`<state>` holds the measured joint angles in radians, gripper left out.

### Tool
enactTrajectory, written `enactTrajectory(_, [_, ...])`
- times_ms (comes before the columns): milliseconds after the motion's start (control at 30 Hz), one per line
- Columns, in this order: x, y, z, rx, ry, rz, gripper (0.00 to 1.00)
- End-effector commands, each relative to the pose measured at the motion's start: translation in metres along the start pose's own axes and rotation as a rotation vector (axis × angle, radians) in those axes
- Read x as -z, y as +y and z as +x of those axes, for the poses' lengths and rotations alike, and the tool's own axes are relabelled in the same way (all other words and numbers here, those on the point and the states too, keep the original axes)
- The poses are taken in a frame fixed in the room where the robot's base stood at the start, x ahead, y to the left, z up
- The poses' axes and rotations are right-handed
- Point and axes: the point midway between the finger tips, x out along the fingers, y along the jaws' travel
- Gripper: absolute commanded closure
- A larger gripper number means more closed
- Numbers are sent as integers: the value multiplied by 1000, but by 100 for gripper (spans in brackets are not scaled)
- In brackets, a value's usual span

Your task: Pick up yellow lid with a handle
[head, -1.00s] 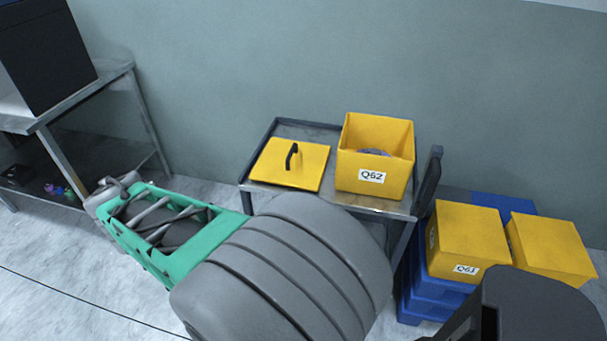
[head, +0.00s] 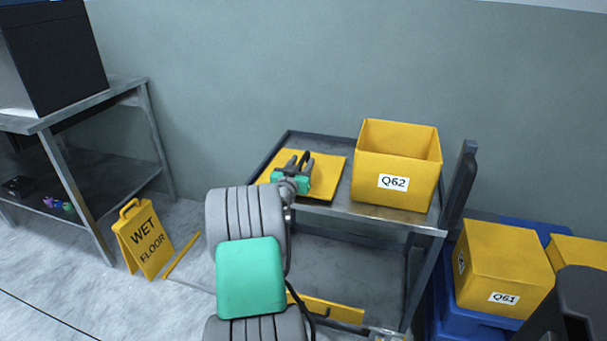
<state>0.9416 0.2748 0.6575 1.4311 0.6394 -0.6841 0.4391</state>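The yellow lid (head: 331,169) lies flat on the left part of the grey cart's top shelf. Its black handle (head: 305,157) shows at my gripper's fingers. My gripper (head: 303,163) is over the lid, with its two dark fingers spread and the handle seen between or just behind them. I cannot tell whether the fingers touch the handle. The gripper's green body and my arm hide the lid's near middle.
An open yellow box Q62 (head: 407,194) stands right of the lid on the cart (head: 345,209). Yellow box Q61 (head: 500,271) sits on blue crates (head: 443,310) at right. A wet floor sign (head: 145,240) stands at left, near a metal table (head: 110,160).

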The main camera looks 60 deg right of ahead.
Motion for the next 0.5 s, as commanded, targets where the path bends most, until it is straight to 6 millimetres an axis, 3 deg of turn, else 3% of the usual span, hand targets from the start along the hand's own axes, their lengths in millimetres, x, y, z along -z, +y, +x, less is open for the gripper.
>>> enactTrajectory(200, [0,-1,1,1,-1,0,60])
enactTrajectory(500, [0,-1,1,2,-1,0,85])
